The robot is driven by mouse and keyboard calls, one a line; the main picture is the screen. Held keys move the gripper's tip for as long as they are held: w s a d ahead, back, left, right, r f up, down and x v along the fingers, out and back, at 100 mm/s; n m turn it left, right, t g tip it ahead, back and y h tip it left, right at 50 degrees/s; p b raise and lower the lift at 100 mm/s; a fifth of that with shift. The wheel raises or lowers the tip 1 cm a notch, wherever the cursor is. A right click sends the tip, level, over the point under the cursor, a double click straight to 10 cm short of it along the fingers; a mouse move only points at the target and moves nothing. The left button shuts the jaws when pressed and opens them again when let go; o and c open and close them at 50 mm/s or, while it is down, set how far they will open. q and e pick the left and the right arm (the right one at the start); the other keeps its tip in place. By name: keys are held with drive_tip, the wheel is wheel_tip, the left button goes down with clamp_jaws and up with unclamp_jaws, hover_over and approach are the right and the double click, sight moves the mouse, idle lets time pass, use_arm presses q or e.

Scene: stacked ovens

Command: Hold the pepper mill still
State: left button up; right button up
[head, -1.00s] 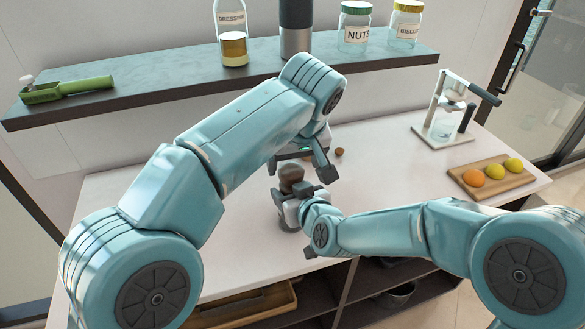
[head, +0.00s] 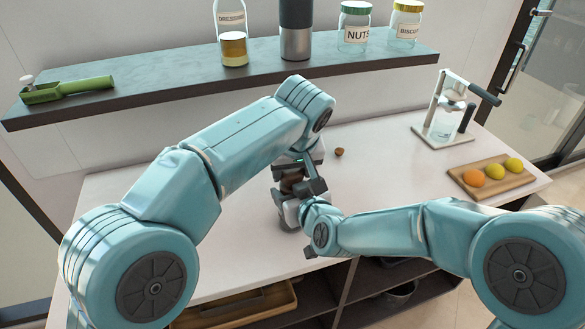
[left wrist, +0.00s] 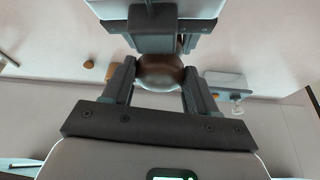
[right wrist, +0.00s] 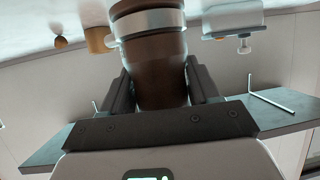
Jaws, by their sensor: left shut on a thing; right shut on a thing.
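The pepper mill (head: 291,184) stands on the worktop, largely hidden behind my grippers in the head view. It looks dark brown, with a silvery band around the body (right wrist: 152,22) in the right wrist view. My left gripper (head: 299,178) reaches in from above and is shut on the mill's rounded brown top (left wrist: 160,72), which sits between its fingers in the left wrist view. My right gripper (head: 294,203) comes in from the right, lower down, and is shut on the mill's body. The mill's foot is mostly hidden.
A small brown round thing (head: 339,152) lies behind the grippers. A press-like stand (head: 443,115) and a board (head: 466,187) with fruit are at the right. A dark shelf (head: 160,90) with jars, a bottle and a green tool hangs behind. The worktop's right middle is clear.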

use_arm(q)
drive_tip(key=m, duration=0.2)
drive_tip(key=m+h, duration=0.1)
drive_tip(key=m, duration=0.1)
drive_tip(key=shift+a+h, duration=0.2)
drive_tip(key=shift+h, duration=0.1)
drive_tip(key=o, duration=1.1)
drive_tip(key=shift+c, duration=0.2)
drive_tip(key=shift+r, duration=0.1)
drive_tip(key=v, duration=1.2)
